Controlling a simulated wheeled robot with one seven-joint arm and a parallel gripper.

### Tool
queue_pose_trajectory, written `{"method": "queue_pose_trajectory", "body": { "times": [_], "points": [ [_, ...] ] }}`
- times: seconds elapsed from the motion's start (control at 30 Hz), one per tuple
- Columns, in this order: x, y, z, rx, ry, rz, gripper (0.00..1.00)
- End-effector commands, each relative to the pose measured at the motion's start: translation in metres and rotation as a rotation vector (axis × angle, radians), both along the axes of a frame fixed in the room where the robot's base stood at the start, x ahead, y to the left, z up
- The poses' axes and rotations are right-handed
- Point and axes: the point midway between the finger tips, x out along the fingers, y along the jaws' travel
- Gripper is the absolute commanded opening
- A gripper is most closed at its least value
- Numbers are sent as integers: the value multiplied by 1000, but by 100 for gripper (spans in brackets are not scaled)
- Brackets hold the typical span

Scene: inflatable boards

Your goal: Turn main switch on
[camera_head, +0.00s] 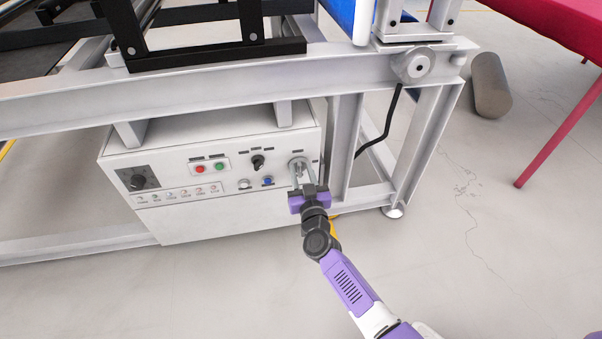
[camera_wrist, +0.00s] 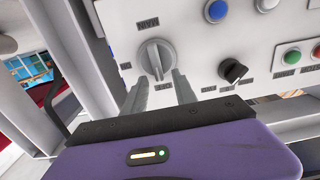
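The main switch (camera_head: 298,162) is a round grey rotary knob at the right end of the white control box's front panel. In the wrist view, the main switch (camera_wrist: 155,58) shows a raised grip bar, tilted slightly from the picture's vertical, beside an upside-down "MAIN" label. My gripper (camera_head: 301,174) is in front of the switch, reaching toward the panel. In the wrist view, my gripper (camera_wrist: 158,77) has its two grey fingers apart, with the tips near the knob's lower edge, one toward each side. I cannot tell whether they touch it. Nothing is held.

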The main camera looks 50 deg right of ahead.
Motion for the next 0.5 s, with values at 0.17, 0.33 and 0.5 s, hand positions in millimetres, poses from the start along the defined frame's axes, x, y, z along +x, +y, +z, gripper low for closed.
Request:
{"method": "queue_pose_trajectory", "body": {
  "times": [0.17, 0.33, 0.5],
  "points": [
    [6, -5, 0, -1, 0, -1, 34],
    [6, -5, 1, -1, 0, 0, 34],
    [6, -4, 1, -1, 0, 0, 8]
  ]
}}
